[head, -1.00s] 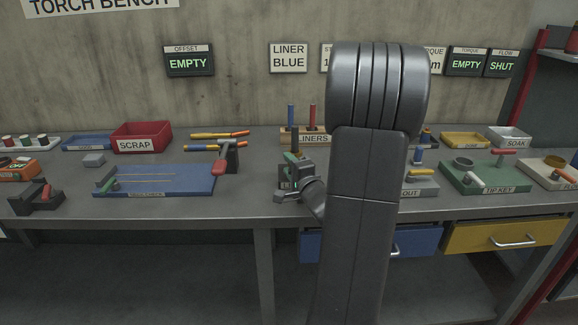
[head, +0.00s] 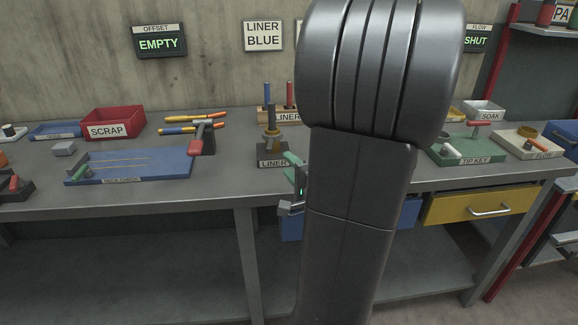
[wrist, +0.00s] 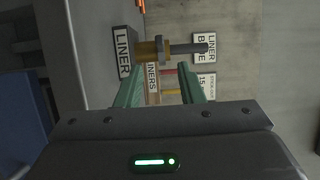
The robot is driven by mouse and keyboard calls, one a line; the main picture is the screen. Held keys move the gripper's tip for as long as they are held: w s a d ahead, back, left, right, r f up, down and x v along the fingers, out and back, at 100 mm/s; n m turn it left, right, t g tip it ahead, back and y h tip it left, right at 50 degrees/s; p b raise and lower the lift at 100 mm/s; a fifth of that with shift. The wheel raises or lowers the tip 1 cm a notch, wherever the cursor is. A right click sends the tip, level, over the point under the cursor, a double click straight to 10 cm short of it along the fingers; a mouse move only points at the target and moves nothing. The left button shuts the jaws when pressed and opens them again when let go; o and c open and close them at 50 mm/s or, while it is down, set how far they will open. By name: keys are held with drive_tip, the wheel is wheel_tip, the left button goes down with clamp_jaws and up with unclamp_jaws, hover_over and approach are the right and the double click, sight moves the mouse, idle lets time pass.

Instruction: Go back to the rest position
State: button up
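My gripper (wrist: 160,85) shows two green fingers in the wrist view. They stand apart with nothing held between them. In the head view my gripper (head: 291,160) is partly hidden behind my large dark arm, just right of the liner stand (head: 272,162) and near the bench's front edge. A brass-collared piece with a dark rod (head: 271,128) stands upright on that stand. In the wrist view the same piece (wrist: 160,48) lies beyond the fingertips, apart from them.
The grey bench (head: 225,190) holds a blue tray (head: 170,165), a red scrap bin (head: 113,121) and a green tip key block (head: 470,148). A liners rack (head: 264,115) stands behind the stand. A yellow drawer (head: 480,203) is below at right.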

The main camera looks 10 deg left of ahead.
sight(268, 143)
drive_tip(key=p+x, duration=0.2)
drive_tip(key=x, duration=1.2)
drive_tip(key=shift+d, duration=0.1)
drive_tip(key=shift+s, duration=0.1)
